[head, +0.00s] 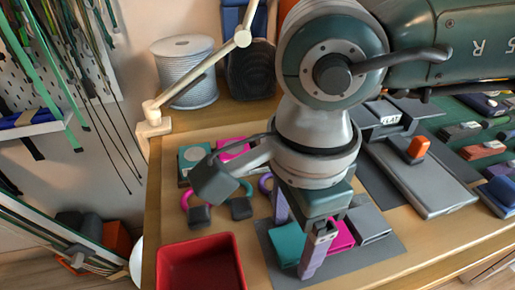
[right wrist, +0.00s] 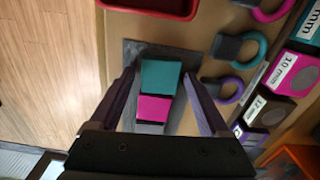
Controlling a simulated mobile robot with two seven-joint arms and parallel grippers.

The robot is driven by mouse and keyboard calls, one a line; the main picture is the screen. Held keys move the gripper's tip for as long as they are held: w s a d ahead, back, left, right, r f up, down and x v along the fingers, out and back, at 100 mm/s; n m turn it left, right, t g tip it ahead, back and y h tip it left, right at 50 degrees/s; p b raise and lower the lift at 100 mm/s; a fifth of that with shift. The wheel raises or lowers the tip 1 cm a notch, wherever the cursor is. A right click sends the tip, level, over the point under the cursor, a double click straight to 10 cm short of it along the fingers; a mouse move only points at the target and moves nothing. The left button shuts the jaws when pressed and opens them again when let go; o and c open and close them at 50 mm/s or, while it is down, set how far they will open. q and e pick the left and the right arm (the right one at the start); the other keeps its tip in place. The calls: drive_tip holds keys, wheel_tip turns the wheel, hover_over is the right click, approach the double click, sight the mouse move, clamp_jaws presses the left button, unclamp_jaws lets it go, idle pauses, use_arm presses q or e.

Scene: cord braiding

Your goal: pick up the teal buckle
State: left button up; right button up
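The teal buckle (head: 288,243) lies on a dark grey mat (head: 265,232), at its left end in the head view. It also shows in the right wrist view (right wrist: 160,77). A magenta buckle (head: 341,236) lies right beside it, and a grey buckle (head: 372,222) is beyond that. My right gripper (head: 295,248) points down over the mat, open, its two purple fingers apart. In the right wrist view, the fingers (right wrist: 158,74) stand either side of the teal and magenta buckles, with nothing clearly gripped. My left gripper is not in view.
A red tray (head: 200,262) stands at the table's front left. Pink (head: 186,201), teal and purple cord loops with dark ends lie behind the mat, near labelled boxes (right wrist: 292,75). A cord spool (head: 186,72) and a lamp stand at the back. A grey slab with an orange piece (head: 418,147) lies right.

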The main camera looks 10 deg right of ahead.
sight(292, 239)
drive_tip(key=c, duration=1.2)
drive_tip(key=shift+o, duration=0.2)
drive_tip(key=shift+r, duration=0.1)
wheel_tip(292, 239, up, 20)
drive_tip(key=p, duration=0.2)
